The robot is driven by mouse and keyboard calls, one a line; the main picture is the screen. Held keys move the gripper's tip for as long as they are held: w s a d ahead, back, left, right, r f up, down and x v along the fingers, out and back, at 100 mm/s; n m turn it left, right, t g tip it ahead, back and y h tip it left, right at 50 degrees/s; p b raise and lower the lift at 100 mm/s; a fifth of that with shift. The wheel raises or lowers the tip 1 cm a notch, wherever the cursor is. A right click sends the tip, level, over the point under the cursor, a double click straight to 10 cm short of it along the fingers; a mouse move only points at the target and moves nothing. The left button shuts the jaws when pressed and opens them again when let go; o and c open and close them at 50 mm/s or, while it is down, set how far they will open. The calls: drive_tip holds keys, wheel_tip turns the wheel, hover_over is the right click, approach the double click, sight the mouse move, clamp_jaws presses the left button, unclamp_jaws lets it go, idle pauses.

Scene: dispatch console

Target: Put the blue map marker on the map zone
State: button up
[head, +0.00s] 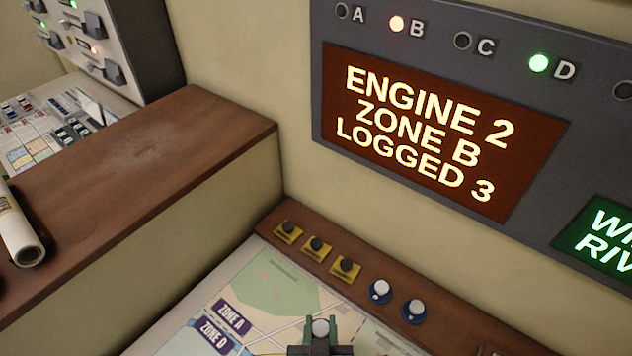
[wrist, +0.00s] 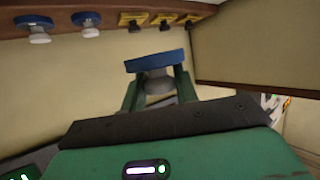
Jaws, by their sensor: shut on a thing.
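My gripper (head: 320,330) is at the bottom of the head view, over the map. It is shut on a blue map marker (wrist: 158,62), which has a blue disc base and a pale round knob. In the wrist view my gripper (wrist: 158,80) has its green fingers on either side of the knob. In the head view only the pale knob shows between the fingers. The map (head: 262,292) shows ZONE A and ZONE D labels; its lower part is cut off and other zones are hidden or out of view.
A brown ledge behind the map holds two more blue markers (head: 380,291) (head: 414,311) and three yellow-based markers (head: 317,246). A raised brown-topped block (head: 140,180) stands to the left. A wall screen (head: 420,130) reads "ENGINE 2 ZONE B LOGGED 3".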

drive_tip(key=shift+w+a+r+n+y+p, duration=0.15)
drive_tip(key=shift+a+r+n+y+p, duration=0.2)
drive_tip(key=shift+a+r, duration=0.35)
wheel_tip(320, 180, up, 13)
drive_tip(key=s+p, duration=0.2)
drive_tip(key=p, duration=2.1)
drive_tip(key=shift+s+r+p, duration=0.15)
drive_tip(key=shift+r+p, duration=0.05)
drive_tip(key=shift+p, duration=0.1)
drive_tip(key=shift+f, duration=0.1)
